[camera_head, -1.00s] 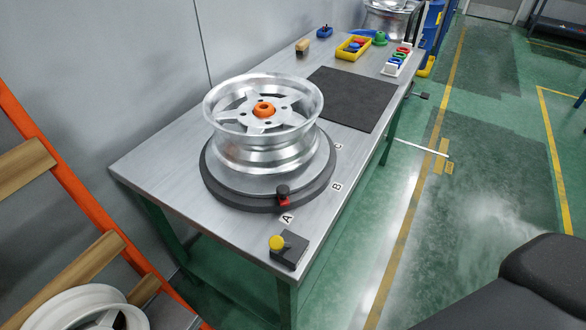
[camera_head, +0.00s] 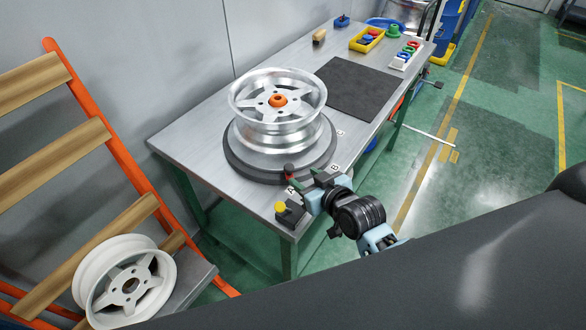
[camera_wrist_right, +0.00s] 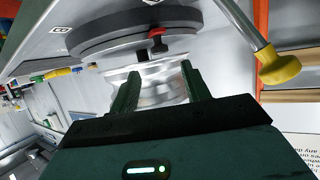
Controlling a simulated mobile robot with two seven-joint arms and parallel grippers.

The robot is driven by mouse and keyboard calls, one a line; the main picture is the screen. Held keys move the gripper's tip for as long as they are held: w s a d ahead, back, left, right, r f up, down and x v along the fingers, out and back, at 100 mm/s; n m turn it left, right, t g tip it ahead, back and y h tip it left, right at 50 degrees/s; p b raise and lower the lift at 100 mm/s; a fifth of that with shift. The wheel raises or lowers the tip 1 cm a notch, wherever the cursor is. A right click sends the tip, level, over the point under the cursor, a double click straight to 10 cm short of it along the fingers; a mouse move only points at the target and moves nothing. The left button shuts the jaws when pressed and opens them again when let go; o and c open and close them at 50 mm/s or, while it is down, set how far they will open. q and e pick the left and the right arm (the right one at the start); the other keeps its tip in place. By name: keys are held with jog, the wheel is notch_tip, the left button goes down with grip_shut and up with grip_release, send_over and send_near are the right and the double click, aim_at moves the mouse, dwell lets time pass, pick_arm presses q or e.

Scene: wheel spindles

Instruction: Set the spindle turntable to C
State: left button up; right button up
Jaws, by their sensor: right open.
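The spindle turntable (camera_head: 232,160) is a dark round disc on the bench with a silver wheel (camera_head: 275,140) on it. An orange hub cap sits at the wheel's centre. The turntable's small red-and-black knob (camera_head: 289,170) is at its front edge beside label A (camera_head: 291,190). Labels B (camera_head: 335,167) and C (camera_head: 341,133) follow along the rim. My right gripper (camera_head: 305,180) is open just in front of the knob. In the right wrist view the knob (camera_wrist_right: 158,42) stands beyond the open fingers (camera_wrist_right: 160,90), apart from them. My left gripper is out of view.
A black box with a yellow knob (camera_head: 280,207) stands at the bench's front corner, close to my right gripper. A dark mat (camera_head: 350,88) lies behind the turntable. A yellow bin (camera_head: 367,40) and a white tray of coloured rings (camera_head: 404,57) are farther back.

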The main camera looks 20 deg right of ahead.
aim_at(290, 167)
jog(key=shift+x, duration=3.6)
jog(key=shift+c, duration=0.4)
grip_shut()
